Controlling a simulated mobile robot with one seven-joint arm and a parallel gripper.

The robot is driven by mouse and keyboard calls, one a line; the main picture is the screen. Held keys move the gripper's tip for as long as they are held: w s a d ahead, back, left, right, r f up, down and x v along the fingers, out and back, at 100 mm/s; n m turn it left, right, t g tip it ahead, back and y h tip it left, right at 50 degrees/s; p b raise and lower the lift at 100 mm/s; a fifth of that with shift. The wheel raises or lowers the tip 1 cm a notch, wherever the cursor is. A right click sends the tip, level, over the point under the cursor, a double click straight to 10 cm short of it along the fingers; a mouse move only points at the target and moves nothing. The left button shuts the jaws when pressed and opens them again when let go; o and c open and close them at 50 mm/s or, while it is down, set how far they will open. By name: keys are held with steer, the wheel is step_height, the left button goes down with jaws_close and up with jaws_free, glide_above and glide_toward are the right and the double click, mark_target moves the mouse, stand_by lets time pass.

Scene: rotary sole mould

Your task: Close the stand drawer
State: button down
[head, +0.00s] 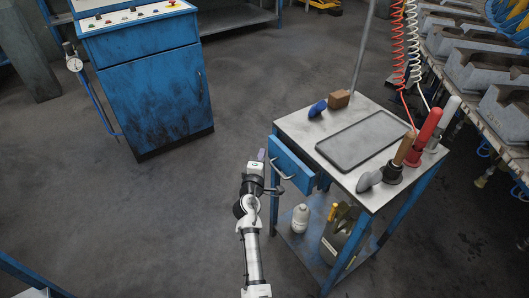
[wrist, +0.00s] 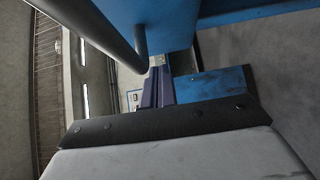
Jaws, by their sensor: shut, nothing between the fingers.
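The stand (head: 388,205) is a blue-framed table with a grey metal top, at the right of the head view. Its blue drawer (head: 296,176) sticks out of the left side, so it stands partly open. A grey bar handle (head: 279,169) is on the drawer front. My gripper (head: 262,154) is shut and empty, just left of the drawer front and close to the handle. In the wrist view, the purple fingers (wrist: 158,88) lie together below the blue drawer front (wrist: 165,22) and the dark handle bar (wrist: 105,32). I cannot tell whether they touch the drawer.
On the stand top are a dark tray (head: 362,140), a brown block (head: 339,99), a blue item (head: 317,109) and upright tools in holders. A white bottle (head: 300,218) stands on the lower shelf. A blue control cabinet (head: 155,95) is at left. The floor between is clear.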

mark_target(274, 153)
steer(key=shift+w+d, duration=0.4)
steer(key=shift+d, duration=0.1)
steer(key=w+d, duration=0.1)
steer(key=w+d+p, duration=0.1)
steer(key=d, duration=0.1)
steer(key=shift+w+d, duration=0.1)
steer(key=shift+w, duration=0.05)
steer(key=shift+d+r, duration=0.1)
steer(key=shift+r, duration=0.05)
steer(key=shift+w+d, duration=0.1)
